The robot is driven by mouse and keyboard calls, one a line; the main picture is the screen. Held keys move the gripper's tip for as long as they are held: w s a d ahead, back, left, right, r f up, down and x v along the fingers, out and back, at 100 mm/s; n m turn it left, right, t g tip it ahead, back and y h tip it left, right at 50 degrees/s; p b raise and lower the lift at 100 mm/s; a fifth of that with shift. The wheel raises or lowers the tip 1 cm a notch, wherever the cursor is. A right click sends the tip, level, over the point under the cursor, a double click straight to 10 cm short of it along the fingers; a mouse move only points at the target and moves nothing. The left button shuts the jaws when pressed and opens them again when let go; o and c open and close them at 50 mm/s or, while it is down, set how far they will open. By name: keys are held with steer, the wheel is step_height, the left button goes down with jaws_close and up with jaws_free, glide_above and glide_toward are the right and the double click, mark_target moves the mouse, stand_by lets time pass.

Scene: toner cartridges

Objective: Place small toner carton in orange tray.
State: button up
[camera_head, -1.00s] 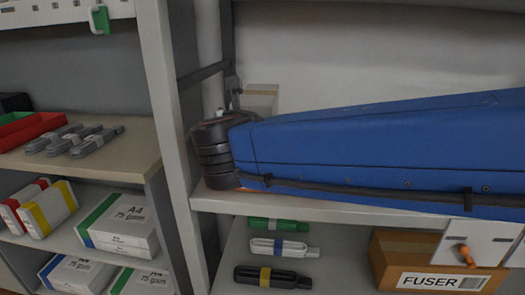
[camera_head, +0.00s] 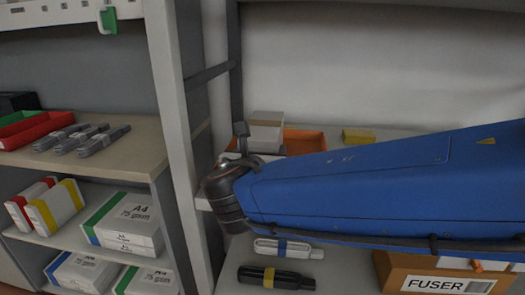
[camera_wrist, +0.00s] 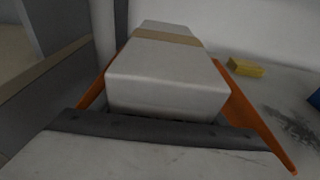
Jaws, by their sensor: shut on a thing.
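The small toner carton (camera_head: 266,133), pale grey with a tan band, is at the left part of the orange tray (camera_head: 305,141) on the shelf. In the wrist view the carton (camera_wrist: 168,75) lies between the tray's orange side walls (camera_wrist: 262,125). Its underside is hidden, so I cannot tell whether it touches the tray floor. My gripper (camera_head: 243,138) is at the carton's near left end, shut on it. In the wrist view a dark bar of my gripper (camera_wrist: 165,130) crosses in front of the carton's near face.
A yellow box (camera_head: 358,136) stands on the shelf right of the tray. A shelf post (camera_head: 178,130) rises close on the left. Bare shelf shows right of the tray in the wrist view.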

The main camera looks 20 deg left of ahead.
mark_target(264, 144)
steer(key=o, duration=1.7)
steer(key=shift+f, duration=0.1)
steer(key=shift+o, duration=0.2)
steer(key=shift+s+r, duration=0.1)
steer(key=shift+r, duration=0.1)
steer(key=v, duration=1.2)
